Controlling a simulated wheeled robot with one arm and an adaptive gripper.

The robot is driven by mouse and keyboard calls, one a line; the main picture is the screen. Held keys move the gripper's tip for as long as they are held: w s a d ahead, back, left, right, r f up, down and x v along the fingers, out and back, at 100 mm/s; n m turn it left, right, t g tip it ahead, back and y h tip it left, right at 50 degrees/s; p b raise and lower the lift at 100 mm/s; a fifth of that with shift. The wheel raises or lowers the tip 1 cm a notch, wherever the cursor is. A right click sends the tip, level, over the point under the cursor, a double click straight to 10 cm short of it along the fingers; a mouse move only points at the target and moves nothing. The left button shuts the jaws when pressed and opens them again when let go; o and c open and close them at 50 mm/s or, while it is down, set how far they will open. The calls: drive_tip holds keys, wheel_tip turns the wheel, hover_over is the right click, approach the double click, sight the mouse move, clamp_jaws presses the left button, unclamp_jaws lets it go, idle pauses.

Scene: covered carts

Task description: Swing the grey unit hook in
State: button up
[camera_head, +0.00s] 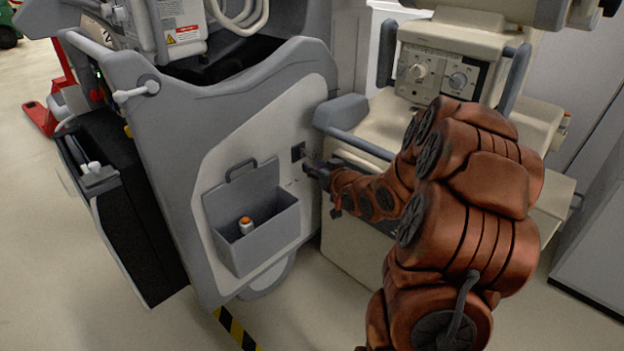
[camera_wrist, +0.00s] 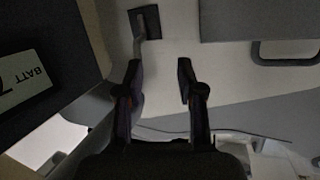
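The grey unit (camera_head: 250,95) is a large grey cart with a pale side panel. A small dark square plate (camera_head: 298,150) is set in this panel, and it also shows at the top of the wrist view (camera_wrist: 145,21). A short grey hook arm (camera_wrist: 139,46) sticks out of the plate towards my gripper. My gripper (camera_head: 315,173) is close to the panel, just below and right of the plate. In the wrist view its two fingers (camera_wrist: 160,74) are apart with nothing between them. The hook's end is near the left fingertip; I cannot tell whether they touch.
A grey bin (camera_head: 252,225) with an orange-topped item is on the panel, left of my gripper. A cream machine (camera_head: 375,225) with a grey handle stands close on the right. A dark box (camera_wrist: 35,55) marked BATT fills the wrist view's left side.

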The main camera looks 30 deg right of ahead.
sight(312, 157)
drive_tip(key=shift+w+d+f+m+t+b, duration=0.15)
drive_tip(key=shift+w+d+f+t+b, duration=0.4)
drive_tip(key=shift+w+b, duration=0.5)
drive_tip(key=shift+w+d+f+m+t+b, duration=0.2)
drive_tip(key=shift+w+d+f+t+b, duration=0.35)
drive_tip(key=shift+w, duration=0.9)
drive_tip(key=shift+w+d+f+m+t+b, duration=0.15)
drive_tip(key=shift+w+d+f+t+b, duration=0.15)
drive_tip(key=shift+w+d+b, duration=0.65)
drive_tip(key=shift+w+a, duration=0.25)
drive_tip(key=shift+w, duration=0.05)
clamp_jaws()
